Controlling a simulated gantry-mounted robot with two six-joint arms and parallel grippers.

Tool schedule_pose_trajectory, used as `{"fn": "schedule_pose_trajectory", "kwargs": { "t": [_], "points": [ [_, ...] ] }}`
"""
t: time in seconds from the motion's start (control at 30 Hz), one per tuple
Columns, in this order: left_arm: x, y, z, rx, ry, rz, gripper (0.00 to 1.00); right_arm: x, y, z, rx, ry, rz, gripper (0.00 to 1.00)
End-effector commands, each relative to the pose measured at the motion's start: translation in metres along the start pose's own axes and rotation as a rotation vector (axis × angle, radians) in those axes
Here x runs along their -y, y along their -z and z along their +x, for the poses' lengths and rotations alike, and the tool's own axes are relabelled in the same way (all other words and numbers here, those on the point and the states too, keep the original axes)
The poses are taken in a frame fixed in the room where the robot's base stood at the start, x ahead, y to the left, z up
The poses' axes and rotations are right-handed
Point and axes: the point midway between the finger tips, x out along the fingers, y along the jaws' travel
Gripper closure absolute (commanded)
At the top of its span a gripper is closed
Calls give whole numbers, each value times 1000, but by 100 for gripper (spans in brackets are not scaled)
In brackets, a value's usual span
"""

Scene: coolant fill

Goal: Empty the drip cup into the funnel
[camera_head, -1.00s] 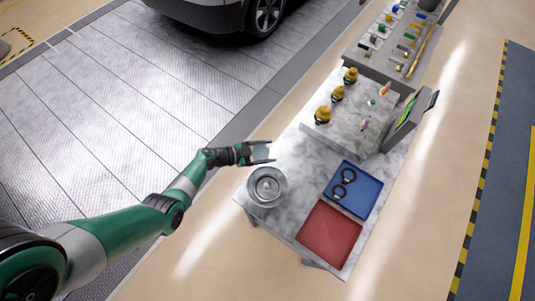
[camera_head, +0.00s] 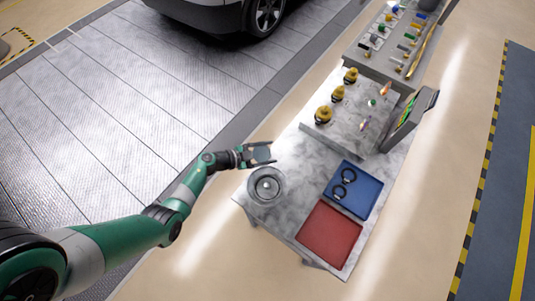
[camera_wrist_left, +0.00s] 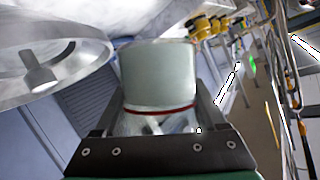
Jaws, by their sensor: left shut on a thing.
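My left gripper (camera_head: 264,154) is shut on the drip cup, just above and behind the funnel in the head view. The drip cup (camera_wrist_left: 158,75) is a pale, translucent grey-green vessel with a red line around it, held between the two fingers in the left wrist view. In the head view the cup (camera_head: 262,155) is small and its contents cannot be made out. The funnel (camera_head: 265,185) is a wide, round, clear-grey bowl at the near left corner of the table. It also shows at the left of the left wrist view (camera_wrist_left: 50,65), apart from the cup. My right gripper is out of view.
A blue tray (camera_head: 358,207) with two dark rings and a red tray (camera_head: 328,234) lie right of the funnel. Several yellow-topped fittings (camera_head: 323,115) stand on a raised grey block behind. A tilted screen (camera_head: 409,120) stands at the right edge.

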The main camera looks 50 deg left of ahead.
Motion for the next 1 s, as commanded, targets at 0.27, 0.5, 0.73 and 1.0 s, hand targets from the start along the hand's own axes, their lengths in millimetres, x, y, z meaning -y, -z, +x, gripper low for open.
{"fn": "schedule_pose_trajectory", "kwargs": {
  "t": [0.27,0.5,0.73,1.0],
  "points": [
    [-2,3,-1,-1,15,35,93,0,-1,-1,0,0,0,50],
    [-4,4,-2,0,26,65,93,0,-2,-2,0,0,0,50],
    [-5,7,-3,-1,37,94,93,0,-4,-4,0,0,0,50],
    [-7,9,-4,-1,53,128,93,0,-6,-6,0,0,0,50]
  ]
}}
